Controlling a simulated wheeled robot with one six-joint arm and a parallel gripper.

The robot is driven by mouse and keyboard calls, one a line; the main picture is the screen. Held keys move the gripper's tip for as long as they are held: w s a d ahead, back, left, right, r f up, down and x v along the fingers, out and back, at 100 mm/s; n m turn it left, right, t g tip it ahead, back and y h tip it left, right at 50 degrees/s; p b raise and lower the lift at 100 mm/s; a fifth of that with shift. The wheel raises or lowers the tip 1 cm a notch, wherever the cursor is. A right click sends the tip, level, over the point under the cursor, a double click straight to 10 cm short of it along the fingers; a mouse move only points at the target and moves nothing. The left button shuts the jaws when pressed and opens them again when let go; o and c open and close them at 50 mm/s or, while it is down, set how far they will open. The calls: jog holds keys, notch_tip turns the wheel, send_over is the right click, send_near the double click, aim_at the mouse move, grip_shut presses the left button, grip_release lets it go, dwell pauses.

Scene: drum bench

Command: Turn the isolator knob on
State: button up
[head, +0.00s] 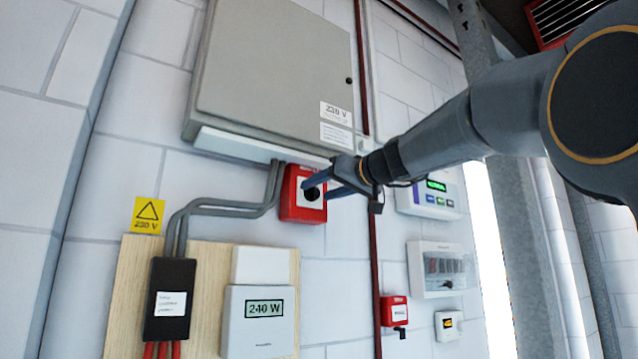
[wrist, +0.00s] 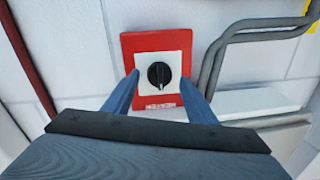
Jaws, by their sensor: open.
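The isolator is a red box with a white plate (head: 291,205) on the white block wall, below the grey cabinet. Its round black knob (head: 311,193) shows partly behind my finger in the head view. In the wrist view the knob (wrist: 159,75) is in full sight at the centre of the white plate, its pointer line about upright. My gripper (head: 318,187) has two blue fingers, which are open. In the wrist view my gripper (wrist: 160,80) has a fingertip on either side of the knob, with gaps between; I cannot tell the remaining depth.
A grey cabinet (head: 275,75) hangs just above the isolator. Grey conduits (head: 225,203) run close on its left in the head view. A meter reading 240 W (head: 259,322) sits on a wooden board (head: 125,290). A dark red pipe (head: 374,270) runs down on the right.

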jog(key=shift+w+a, duration=0.2)
jog(key=shift+w, duration=0.1)
